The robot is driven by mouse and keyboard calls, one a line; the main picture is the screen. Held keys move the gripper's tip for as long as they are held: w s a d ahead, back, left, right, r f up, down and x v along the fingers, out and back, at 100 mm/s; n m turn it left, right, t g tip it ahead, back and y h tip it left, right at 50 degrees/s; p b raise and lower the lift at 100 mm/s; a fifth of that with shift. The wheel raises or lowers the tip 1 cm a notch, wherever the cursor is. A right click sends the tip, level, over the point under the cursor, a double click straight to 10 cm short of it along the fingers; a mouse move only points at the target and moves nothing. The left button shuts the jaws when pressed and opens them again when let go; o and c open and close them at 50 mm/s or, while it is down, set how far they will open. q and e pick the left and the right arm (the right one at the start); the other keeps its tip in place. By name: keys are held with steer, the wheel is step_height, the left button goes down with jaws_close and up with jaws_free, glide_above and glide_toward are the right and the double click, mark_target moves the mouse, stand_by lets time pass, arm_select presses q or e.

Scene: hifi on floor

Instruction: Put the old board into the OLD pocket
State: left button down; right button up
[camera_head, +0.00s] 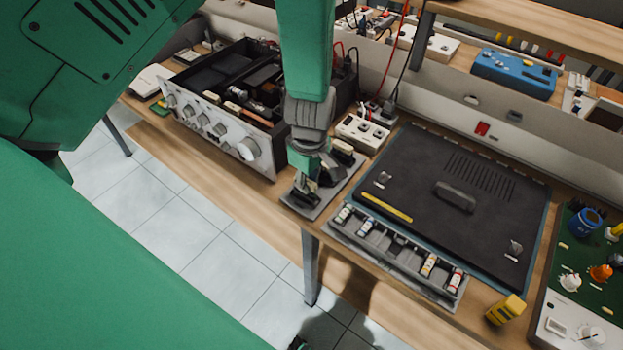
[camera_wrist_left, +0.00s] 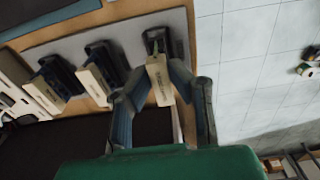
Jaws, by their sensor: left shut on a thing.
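My left gripper (camera_head: 312,186) is over the near end of the grey strip (camera_head: 301,206) that carries the pockets. In the left wrist view its two fingertips (camera_wrist_left: 160,82) flank a cream-edged piece, taken to be the old board (camera_wrist_left: 158,88); its lettering is too small to read. This piece meets the dark pocket (camera_wrist_left: 156,42) at the strip's end; how deep it sits I cannot tell. Two more dark blocks with cream faces, a middle one (camera_wrist_left: 94,84) and a far one (camera_wrist_left: 42,92), stand along the strip. The gripper hides much of the strip in the head view.
An opened hifi amplifier (camera_head: 218,128) stands left of the gripper. A dark panel (camera_head: 465,215) and a small-parts tray (camera_head: 385,245) lie to the right. A white socket block (camera_head: 362,133) is just behind. The bench's front edge is close, with tiled floor (camera_head: 190,240) below.

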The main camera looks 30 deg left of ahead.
arm_select(q)
steer(key=shift+a, duration=0.15)
steer(key=shift+d+f, duration=0.15)
steer(key=shift+d, duration=0.3)
steer(key=shift+f, duration=0.1)
steer(key=shift+a+f, duration=0.2)
steer(key=shift+a, duration=0.1)
steer(key=shift+d+f+b, duration=0.1)
steer(key=shift+f+b, duration=0.1)
steer(key=shift+b, duration=0.1)
steer(key=shift+d, duration=0.1)
